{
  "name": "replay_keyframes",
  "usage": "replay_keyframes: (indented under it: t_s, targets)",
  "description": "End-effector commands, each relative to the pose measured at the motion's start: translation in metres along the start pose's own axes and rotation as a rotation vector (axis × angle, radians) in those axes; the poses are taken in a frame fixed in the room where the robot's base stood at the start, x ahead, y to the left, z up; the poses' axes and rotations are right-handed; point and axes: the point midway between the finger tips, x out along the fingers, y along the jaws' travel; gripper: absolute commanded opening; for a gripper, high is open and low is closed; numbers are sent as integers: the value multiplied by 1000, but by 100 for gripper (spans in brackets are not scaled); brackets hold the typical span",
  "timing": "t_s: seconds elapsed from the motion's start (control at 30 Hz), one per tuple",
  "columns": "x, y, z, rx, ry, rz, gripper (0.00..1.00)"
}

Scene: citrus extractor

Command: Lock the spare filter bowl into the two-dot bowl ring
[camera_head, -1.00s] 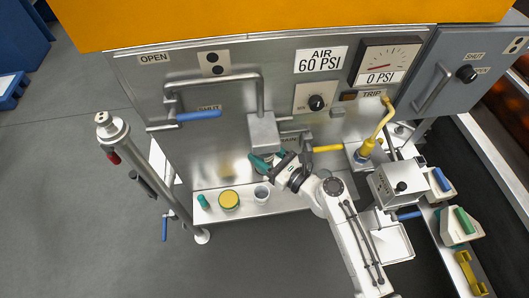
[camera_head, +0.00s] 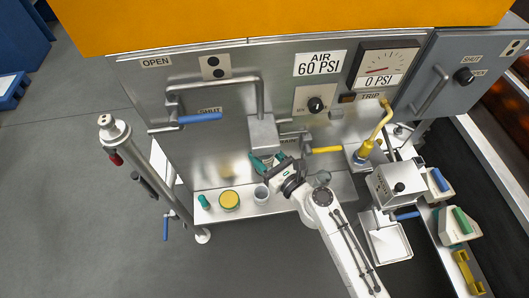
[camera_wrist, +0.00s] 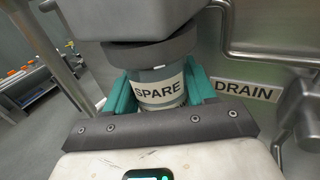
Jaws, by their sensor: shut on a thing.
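The spare filter bowl (camera_wrist: 160,88), a clear-looking cup with a SPARE label, stands upright between the teal jaws of my gripper (camera_wrist: 160,95) in the wrist view. A dark grey ring (camera_wrist: 150,52) surrounds its top, directly under a grey metal block (camera_wrist: 130,18). The bowl's rim is hidden there, so I cannot tell whether it is locked. In the head view, my gripper (camera_head: 264,163) is below that block (camera_head: 263,134), which hangs from a pipe beside the two-dot plate (camera_head: 215,66). My wrist hides the bowl there.
A blue-handled lever (camera_head: 200,118) is at the left, a yellow-handled lever (camera_head: 326,150) close at the right.

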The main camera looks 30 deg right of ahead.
Motion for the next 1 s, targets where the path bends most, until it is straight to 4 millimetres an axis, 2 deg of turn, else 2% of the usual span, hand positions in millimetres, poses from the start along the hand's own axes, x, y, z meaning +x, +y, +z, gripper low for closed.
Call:
replay_keyframes:
  t_s: [0.23,0.53,1.0]
  targets:
    - [1,0,2,0,-3,-5,0]
    - [1,1,1,2,-2,-153,0]
    - [1,2,1,0,-3,-223,0]
